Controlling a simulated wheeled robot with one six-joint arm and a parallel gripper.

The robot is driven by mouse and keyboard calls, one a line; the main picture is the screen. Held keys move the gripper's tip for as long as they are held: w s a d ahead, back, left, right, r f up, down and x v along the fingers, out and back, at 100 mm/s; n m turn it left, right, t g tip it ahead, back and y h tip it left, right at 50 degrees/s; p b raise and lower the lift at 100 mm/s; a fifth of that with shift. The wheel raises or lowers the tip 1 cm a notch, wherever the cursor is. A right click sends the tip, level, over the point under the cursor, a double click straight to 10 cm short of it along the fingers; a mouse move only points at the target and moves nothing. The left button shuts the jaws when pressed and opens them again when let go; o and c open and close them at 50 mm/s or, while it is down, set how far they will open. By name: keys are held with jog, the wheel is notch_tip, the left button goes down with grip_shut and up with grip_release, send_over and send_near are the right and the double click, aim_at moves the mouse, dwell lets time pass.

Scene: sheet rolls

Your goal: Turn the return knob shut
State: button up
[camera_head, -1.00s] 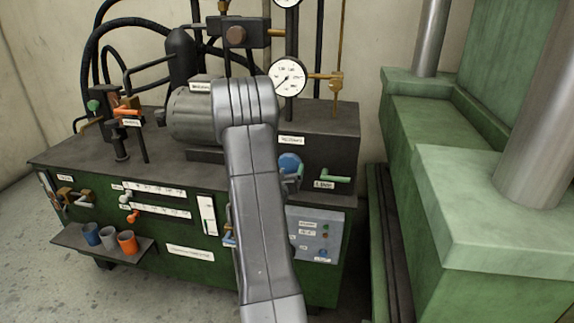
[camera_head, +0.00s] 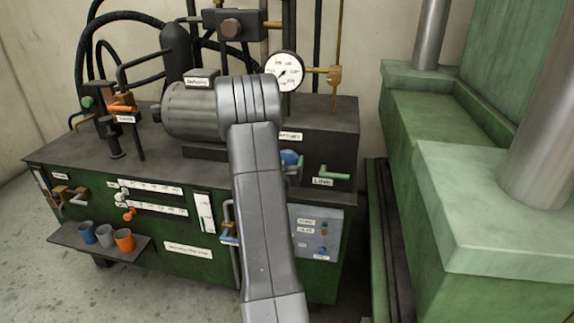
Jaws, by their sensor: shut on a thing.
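A blue round knob (camera_head: 290,157) sits on the front of the dark block at the right of the machine, below a small white label (camera_head: 290,136) whose print is too small to read surely. My gripper (camera_head: 293,172) is at this knob, shut on it. My grey arm covers the knob's left side and most of the gripper, so the fingers' exact hold and the knob's angle are hard to see.
A green lever (camera_head: 334,173) is close to the right of the knob. A grey control box (camera_head: 316,235) is below. A pressure gauge (camera_head: 284,71) stands above. Three cups (camera_head: 105,236) stand on a shelf at left. A green press (camera_head: 480,200) fills the right.

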jog(key=m+b, duration=0.1)
jog(key=b, duration=0.2)
jog(key=f+m+b, duration=0.1)
jog(key=m+b, duration=0.1)
jog(key=b, duration=0.1)
jog(key=shift+s, duration=0.1)
jog(key=m+b, duration=0.6)
jog(key=b, duration=0.2)
jog(key=shift+m, duration=0.4)
jog(key=m+b, duration=0.7)
jog(key=m, duration=0.2)
jog(key=m+b, duration=0.2)
jog(key=shift+r+m, duration=0.2)
jog(key=shift+m, duration=0.2)
jog(key=shift+b, duration=0.3)
jog(key=o, duration=0.9)
jog(key=shift+o, duration=0.4)
jog(key=shift+r, duration=0.15)
jog(key=shift+s+r, duration=0.1)
